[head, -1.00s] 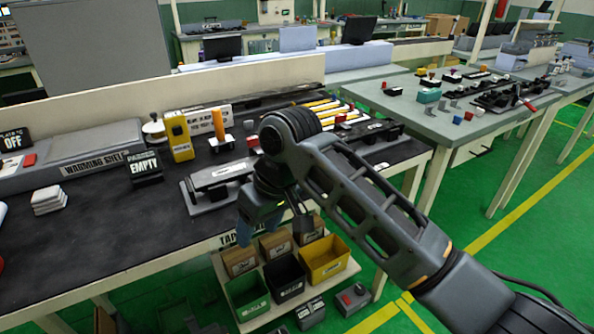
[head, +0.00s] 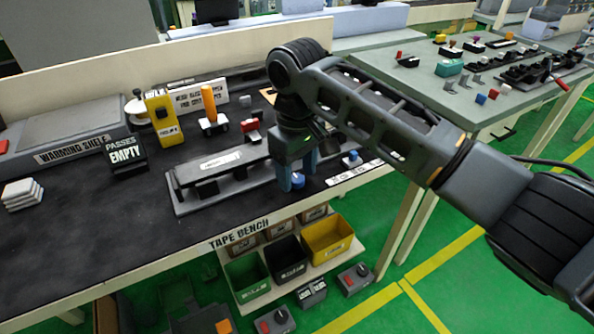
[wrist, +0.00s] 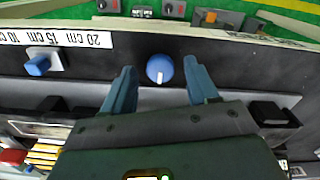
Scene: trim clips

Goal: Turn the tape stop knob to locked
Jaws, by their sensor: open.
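A round blue knob (wrist: 160,69) with a white pointer mark sits on the dark top of the tape bench (head: 100,215), near its front edge. Its mark points toward the bottom of the wrist view. In the head view the knob (head: 298,182) shows just below my fingertips. My gripper (wrist: 161,78) is open, with one blue finger on either side of the knob and a visible gap to each. In the head view my gripper (head: 297,172) points down over the bench. I cannot tell how high the fingertips are.
A blue block (wrist: 38,64) sits beside a printed centimetre scale (wrist: 70,39). A long grey fixture (head: 215,170) lies left of my gripper. A yellow dispenser (head: 162,118) stands behind. Bins (head: 327,238) sit below the bench front.

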